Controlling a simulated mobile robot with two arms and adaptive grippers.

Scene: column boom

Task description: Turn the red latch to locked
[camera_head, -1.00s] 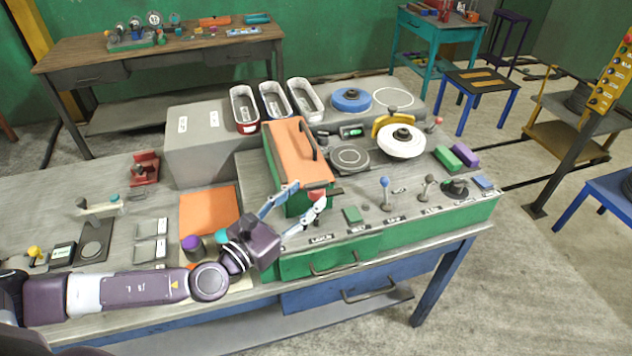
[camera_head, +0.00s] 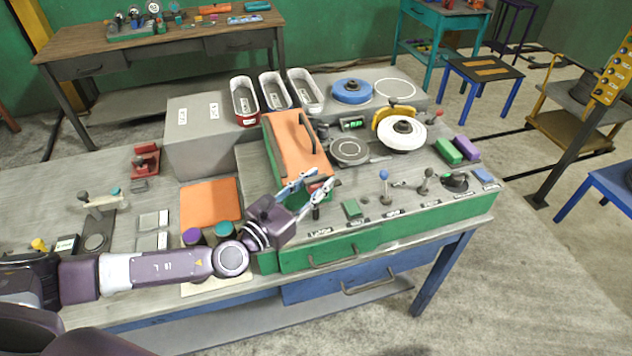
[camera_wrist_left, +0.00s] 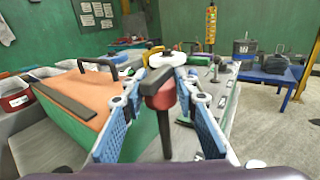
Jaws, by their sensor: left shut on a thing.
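The red latch (camera_wrist_left: 160,94) has a red grip and a dark stem and shows between my fingers in the left wrist view. My left gripper (camera_wrist_left: 163,86) is shut on the red grip, with one blue finger on each side. In the head view the left gripper (camera_head: 316,184) is beside the front end of the orange-topped green box (camera_head: 298,145), above the green front panel. The red grip (camera_head: 317,187) is mostly covered by the fingers there. The latch's label is too small to read. My right gripper is not in view.
A green button block (camera_head: 352,208), a blue-knobbed lever (camera_head: 384,186) and a dark lever (camera_head: 425,182) stand to the right along the panel. A white disc (camera_head: 402,134) is behind them. Purple (camera_head: 191,237) and teal (camera_head: 223,230) capped cylinders stand close to my left arm.

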